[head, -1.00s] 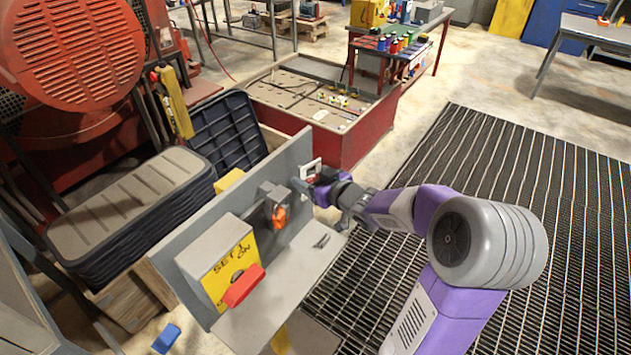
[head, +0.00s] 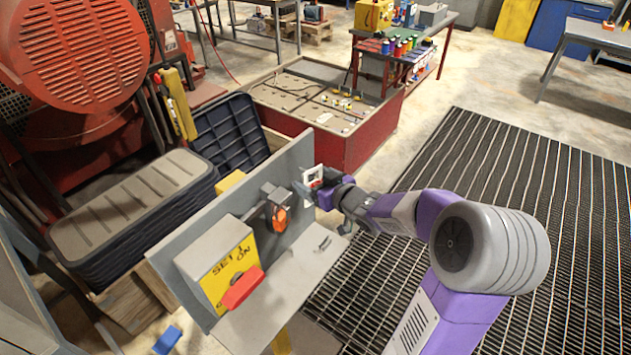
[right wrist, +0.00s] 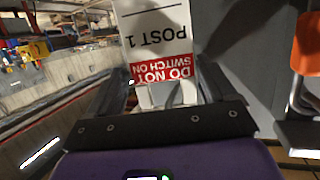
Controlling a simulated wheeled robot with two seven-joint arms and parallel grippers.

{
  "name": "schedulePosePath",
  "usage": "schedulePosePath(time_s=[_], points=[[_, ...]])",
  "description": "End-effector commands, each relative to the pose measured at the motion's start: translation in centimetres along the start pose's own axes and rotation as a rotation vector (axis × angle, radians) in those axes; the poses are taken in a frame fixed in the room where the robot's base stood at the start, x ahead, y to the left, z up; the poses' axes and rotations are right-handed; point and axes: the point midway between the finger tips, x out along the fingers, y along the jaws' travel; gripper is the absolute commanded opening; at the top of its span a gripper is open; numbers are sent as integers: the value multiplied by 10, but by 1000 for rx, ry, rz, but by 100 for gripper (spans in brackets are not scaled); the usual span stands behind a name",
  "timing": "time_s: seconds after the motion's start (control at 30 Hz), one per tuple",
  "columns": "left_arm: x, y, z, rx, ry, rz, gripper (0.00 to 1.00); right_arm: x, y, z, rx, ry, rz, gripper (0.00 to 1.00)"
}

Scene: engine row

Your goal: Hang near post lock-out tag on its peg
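The near post lock-out tag (head: 313,175) is a small white and red card at the right end of the upright grey board. In the right wrist view the tag (right wrist: 160,40) reads "POST 1" and "DO NOT SWITCH ON", upside down. My right gripper (head: 318,190) is at the tag, close to the board face. In the wrist view its fingers (right wrist: 168,90) stand at both side edges of the tag and appear closed on it. I cannot clearly make out the peg; the hand and tag may hide it. My left gripper is not in view.
A grey box with a yellow face (head: 228,280) and red handle (head: 243,287) stands left on the grey shelf. An orange part (head: 279,220) hangs from a grey bracket beside the gripper. A red bin (head: 365,140) stands behind. Dark floor grating (head: 520,180) lies right.

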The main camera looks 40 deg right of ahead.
Motion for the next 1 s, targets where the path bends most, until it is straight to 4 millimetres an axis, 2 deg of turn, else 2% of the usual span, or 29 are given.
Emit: schedulePosePath(time_s=[0.03, 0.5, 0.57, 0.9, 1.0], points=[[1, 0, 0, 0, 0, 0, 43, 4, -11, 9, -8, -23, -25, 99], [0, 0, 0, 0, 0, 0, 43, 0, -12, 8, -10, -21, -28, 99], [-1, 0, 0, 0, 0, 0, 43, -6, -11, 6, -11, -19, -26, 99], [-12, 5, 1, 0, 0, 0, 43, -66, 0, 1, -2, -1, -5, 99], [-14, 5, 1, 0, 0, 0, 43, -76, 1, 1, -1, 1, -3, 99]])
